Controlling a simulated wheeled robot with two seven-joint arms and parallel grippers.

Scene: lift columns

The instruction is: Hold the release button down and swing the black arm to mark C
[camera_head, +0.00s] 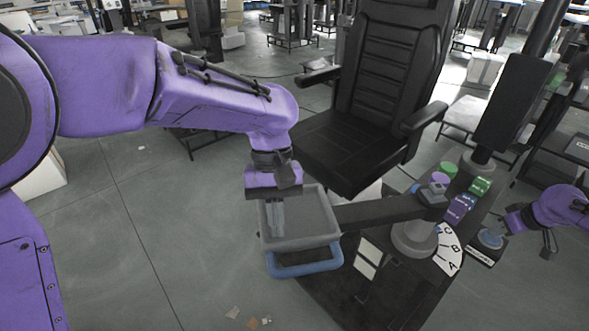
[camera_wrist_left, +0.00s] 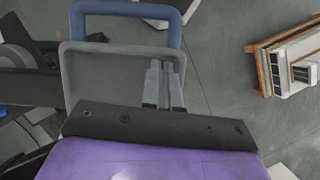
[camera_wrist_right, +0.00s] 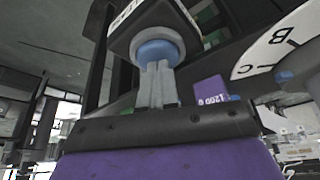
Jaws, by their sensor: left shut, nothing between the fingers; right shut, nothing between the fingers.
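The black arm (camera_head: 375,215) runs left from a round grey hub (camera_head: 412,240) to a grey tray with a blue handle (camera_head: 305,268). A white scale (camera_head: 447,250) beside the hub carries letters A, B and C. The blue release button (camera_head: 490,238) sits right of the scale. My right gripper (camera_wrist_right: 158,68) is shut, its tips at the button's face (camera_wrist_right: 158,52); whether it is pressed down is unclear.
A black seat (camera_head: 360,145) with armrests stands behind the arm. A dark column (camera_head: 510,105) rises behind the hub. Green and purple labelled blocks (camera_head: 460,207) sit between the column and scale. Open floor (camera_head: 150,240) lies to the left.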

